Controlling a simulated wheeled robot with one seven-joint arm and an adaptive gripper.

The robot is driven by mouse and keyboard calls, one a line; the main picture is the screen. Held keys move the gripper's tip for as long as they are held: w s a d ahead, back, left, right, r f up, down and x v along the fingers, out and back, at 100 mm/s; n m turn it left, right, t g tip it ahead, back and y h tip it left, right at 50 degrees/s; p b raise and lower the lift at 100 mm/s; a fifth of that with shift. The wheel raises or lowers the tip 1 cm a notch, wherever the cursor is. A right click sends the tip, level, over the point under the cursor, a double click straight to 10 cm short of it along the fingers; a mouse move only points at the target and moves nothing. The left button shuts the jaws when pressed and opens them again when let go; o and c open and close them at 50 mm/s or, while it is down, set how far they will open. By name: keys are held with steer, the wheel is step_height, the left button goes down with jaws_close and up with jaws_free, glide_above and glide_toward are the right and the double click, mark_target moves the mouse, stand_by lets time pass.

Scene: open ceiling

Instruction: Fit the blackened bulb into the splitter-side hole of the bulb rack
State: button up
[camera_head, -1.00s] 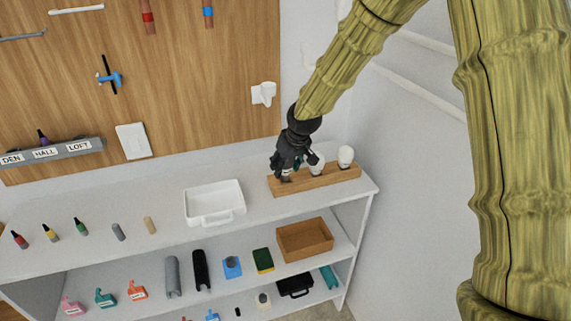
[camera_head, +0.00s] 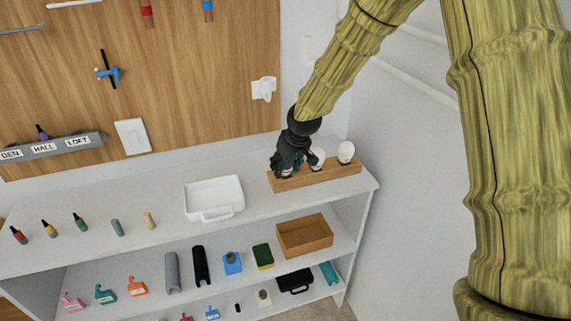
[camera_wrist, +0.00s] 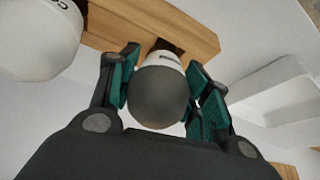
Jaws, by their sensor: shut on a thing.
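The blackened bulb (camera_wrist: 160,95) has a dark grey globe and a white collar. My gripper (camera_head: 283,170) is shut on it, with teal pads on both sides of the globe in the wrist view (camera_wrist: 163,90). The wooden bulb rack (camera_head: 325,177) lies on the shelf top, and my gripper is at its left end. In the wrist view the bulb's collar points at a dark hole in the rack (camera_wrist: 205,42); I cannot tell how deep the base sits. Two white bulbs stand in the rack, one in the middle (camera_head: 318,157) and one at the right (camera_head: 346,152).
A white tray (camera_head: 214,212) stands left of the rack. A white plug-like fitting (camera_head: 264,88) is on the wooden wall board above. Several small bottles and pegs stand farther left. A white wall (camera_head: 415,190) closes off the right side.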

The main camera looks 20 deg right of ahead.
steer(key=shift+f, duration=0.2)
steer(key=o, duration=1.1)
steer(key=shift+r, duration=0.15)
steer(key=v, duration=1.1)
steer(key=shift+s+r, duration=0.25)
steer(key=shift+r, duration=0.05)
